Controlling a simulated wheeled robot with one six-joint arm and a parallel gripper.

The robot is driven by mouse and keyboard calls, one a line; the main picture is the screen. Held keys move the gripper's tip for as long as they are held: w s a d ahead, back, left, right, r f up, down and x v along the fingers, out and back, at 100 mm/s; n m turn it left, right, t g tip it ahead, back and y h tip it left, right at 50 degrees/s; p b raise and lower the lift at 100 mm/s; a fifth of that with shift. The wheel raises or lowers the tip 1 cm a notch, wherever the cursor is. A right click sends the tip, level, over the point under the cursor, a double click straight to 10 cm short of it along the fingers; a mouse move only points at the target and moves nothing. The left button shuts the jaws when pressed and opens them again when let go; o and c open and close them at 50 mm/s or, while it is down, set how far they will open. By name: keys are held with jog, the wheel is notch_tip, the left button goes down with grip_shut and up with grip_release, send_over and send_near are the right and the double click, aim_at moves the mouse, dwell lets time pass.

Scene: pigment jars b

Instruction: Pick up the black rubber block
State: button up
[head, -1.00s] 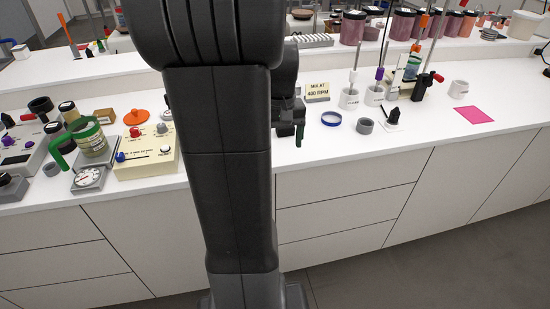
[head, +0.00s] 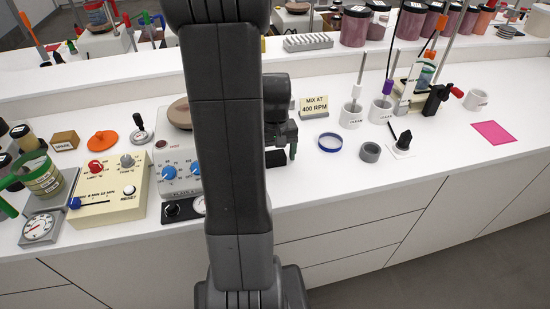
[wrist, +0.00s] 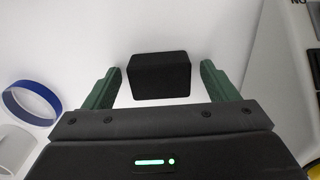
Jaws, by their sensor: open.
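The black rubber block (wrist: 161,75) lies on the white surface in the wrist view, between the tips of my gripper's two green fingers. My gripper (wrist: 161,68) is open, with a gap on each side of the block. The head view shows my gripper (head: 286,141) low over the bench, left of the blue ring.
The blue ring (head: 330,142) and a grey ring (head: 370,152) stand right of my gripper. A sign (head: 314,106) is behind it. A device with blue knobs (head: 180,172) is close on the left. A pink sheet (head: 493,132) lies far right.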

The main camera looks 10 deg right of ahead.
aim_at(275, 154)
jog(key=c, duration=1.1)
notch_tip(275, 154, up, 10)
jog(key=shift+r, duration=0.1)
